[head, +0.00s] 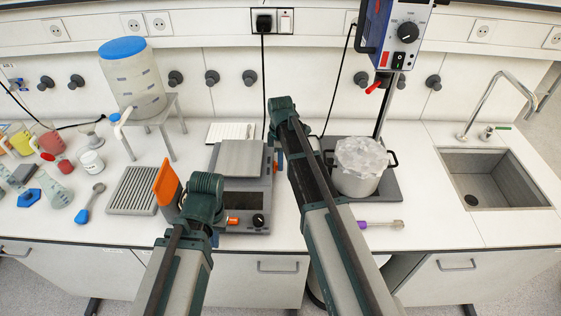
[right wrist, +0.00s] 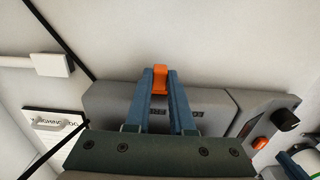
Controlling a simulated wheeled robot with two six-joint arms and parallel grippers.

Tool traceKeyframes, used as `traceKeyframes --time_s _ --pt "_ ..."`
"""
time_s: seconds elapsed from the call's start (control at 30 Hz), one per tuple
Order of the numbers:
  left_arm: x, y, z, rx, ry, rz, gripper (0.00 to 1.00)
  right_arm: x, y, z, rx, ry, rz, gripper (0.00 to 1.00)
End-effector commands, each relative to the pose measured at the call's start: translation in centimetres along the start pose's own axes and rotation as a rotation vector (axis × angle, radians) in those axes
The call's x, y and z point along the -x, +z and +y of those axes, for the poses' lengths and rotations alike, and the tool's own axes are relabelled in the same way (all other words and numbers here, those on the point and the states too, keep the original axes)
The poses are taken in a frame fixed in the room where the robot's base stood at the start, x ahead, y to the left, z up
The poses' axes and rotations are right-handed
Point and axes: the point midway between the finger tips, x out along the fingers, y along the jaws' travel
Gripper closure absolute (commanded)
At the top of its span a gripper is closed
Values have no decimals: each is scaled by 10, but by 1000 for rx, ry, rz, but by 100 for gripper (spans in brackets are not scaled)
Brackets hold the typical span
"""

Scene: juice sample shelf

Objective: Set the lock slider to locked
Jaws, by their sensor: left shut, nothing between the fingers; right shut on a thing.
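The grey shaker device (head: 242,190) with a flat plate stands mid-bench. Its front panel has a black knob (head: 258,220) and an orange control (head: 232,221). In the right wrist view, my right gripper (right wrist: 160,80) has its blue fingers shut around an orange slider (right wrist: 160,73) at the upper edge of the grey device body (right wrist: 105,103). Which position the slider is in, I cannot tell. In the head view, my right gripper (head: 279,160) hangs at the device's right side; the slider is hidden there.
A grey drain rack (head: 132,190) and a blue-lidded tank (head: 132,80) are to the left. A sink (head: 490,180) is far right.

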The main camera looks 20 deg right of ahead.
Motion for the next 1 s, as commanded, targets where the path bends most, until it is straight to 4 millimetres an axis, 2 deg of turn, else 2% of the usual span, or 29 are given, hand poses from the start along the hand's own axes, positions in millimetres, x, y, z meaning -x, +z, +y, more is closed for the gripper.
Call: traceKeyframes --time_s 0.23,0.5,0.77,0.8,0.93,1.0 --pt "0 0 0 0 0 0 100 0 0 -6 0 0 0 100" --pt "0 0 0 0 0 0 100 0 0 -46 1 0 0 100" --pt "0 0 0 0 0 0 100 0 0 -46 1 -5 0 100" --pt "0 0 0 0 0 0 100 0 0 -47 1 -6 0 71" --pt "0 0 0 0 0 0 100 0 0 -46 1 -4 0 48" --pt "0 0 0 0 0 0 100 0 0 -46 1 -3 0 48"
